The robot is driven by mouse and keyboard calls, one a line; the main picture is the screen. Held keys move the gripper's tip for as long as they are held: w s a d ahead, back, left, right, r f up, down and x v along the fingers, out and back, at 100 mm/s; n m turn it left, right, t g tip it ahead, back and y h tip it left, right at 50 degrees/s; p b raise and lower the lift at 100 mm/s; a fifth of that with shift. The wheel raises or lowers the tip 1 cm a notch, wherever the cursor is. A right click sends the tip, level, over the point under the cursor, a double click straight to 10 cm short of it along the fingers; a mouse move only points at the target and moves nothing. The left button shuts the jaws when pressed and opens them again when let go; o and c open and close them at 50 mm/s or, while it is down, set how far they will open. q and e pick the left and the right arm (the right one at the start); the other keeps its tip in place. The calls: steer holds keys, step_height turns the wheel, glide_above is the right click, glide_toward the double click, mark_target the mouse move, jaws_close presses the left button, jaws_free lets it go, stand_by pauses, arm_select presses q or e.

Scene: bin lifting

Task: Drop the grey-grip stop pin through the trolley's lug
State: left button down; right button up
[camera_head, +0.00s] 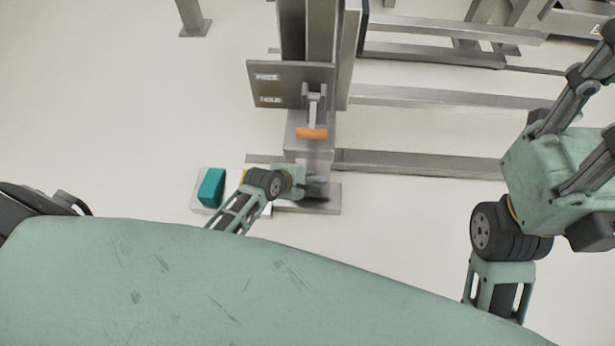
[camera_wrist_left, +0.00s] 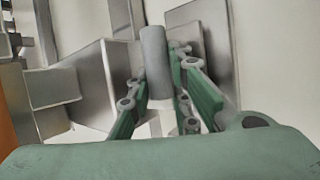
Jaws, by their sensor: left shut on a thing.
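The grey-grip stop pin (camera_wrist_left: 153,55) shows in the left wrist view as a grey cylinder standing between the green fingers of my left gripper (camera_wrist_left: 160,80). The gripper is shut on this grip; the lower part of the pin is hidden. In the head view my left gripper (camera_head: 316,191) is low beside the foot of the steel post, and the pin cannot be made out there. The trolley's lug cannot be told apart in either view. My right arm is at the right of the head view, but its gripper is not clearly shown.
A lever with an orange handle (camera_head: 311,133) sticks out below a labelled steel plate (camera_head: 290,84) on the post. A teal block (camera_head: 211,187) rests on a grey base to the left. Steel rails (camera_head: 430,98) run right; the pale floor at left is clear.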

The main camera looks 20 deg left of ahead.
stand_by(0.3)
arm_select(q)
steer(key=c, duration=1.5)
jaws_free()
